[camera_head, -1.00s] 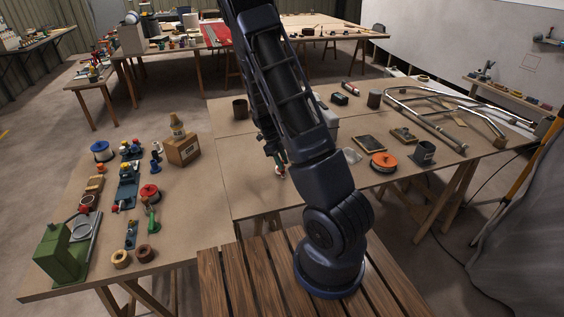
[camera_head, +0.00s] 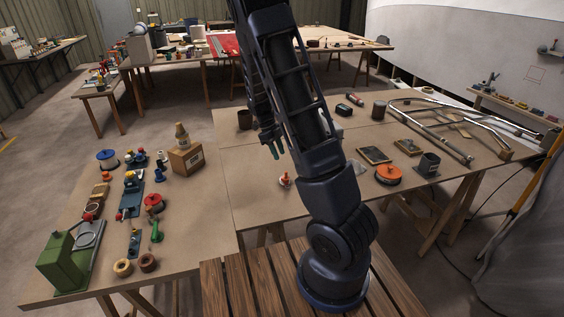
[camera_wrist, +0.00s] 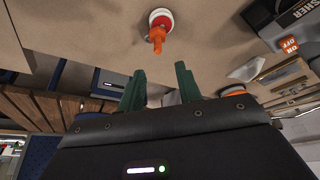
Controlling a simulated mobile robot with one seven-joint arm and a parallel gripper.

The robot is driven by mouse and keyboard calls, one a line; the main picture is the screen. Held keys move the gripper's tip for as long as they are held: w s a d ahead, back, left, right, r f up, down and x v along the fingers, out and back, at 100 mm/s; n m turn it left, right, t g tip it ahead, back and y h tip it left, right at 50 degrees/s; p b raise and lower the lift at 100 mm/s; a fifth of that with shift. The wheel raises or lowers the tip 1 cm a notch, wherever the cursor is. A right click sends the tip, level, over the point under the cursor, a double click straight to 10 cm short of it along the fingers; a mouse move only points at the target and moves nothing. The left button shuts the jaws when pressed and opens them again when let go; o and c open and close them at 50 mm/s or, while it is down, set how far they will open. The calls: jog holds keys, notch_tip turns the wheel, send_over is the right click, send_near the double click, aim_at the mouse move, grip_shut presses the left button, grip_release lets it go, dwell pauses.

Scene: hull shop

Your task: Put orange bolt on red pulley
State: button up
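The orange bolt (camera_wrist: 156,38) shows in the wrist view, against a small round red-and-white piece (camera_wrist: 163,16) that looks like the red pulley. The bolt appears to stand on it, though the exact seating is too small to tell. In the head view the bolt (camera_head: 285,178) and the pulley (camera_head: 286,185) are a small orange and pale spot on the middle table. My gripper (camera_head: 270,147) is above and behind them in the head view, apart from both. In the wrist view my gripper (camera_wrist: 161,82) has its two green fingers spread, with nothing between them.
A cardboard box (camera_head: 186,157) with a bottle, and several tools and spools, fill the left table. Bare tabletop (camera_head: 245,195) surrounds the pulley.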

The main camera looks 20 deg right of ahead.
jog(key=s+r+n+t+y, duration=0.2)
jog(key=s+r+n, duration=0.45)
jog(key=r, duration=0.35)
jog(key=s+r+n+t+y, duration=0.1)
jog(key=s+r+n, duration=0.4)
jog(key=r+n, duration=0.3)
jog(key=s+r+n+t, duration=0.2)
jog(key=s+r+n, duration=0.2)
jog(key=s, duration=0.5)
jog(key=s+r+n+t, duration=0.2)
jog(key=s+r+n, duration=0.3)
jog(key=s+n, duration=0.3)
jog(key=shift+s+t, duration=0.35)
jog(key=shift+t, duration=0.05)
jog(key=shift+r+n, duration=0.1)
jog(key=shift+n, duration=0.15)
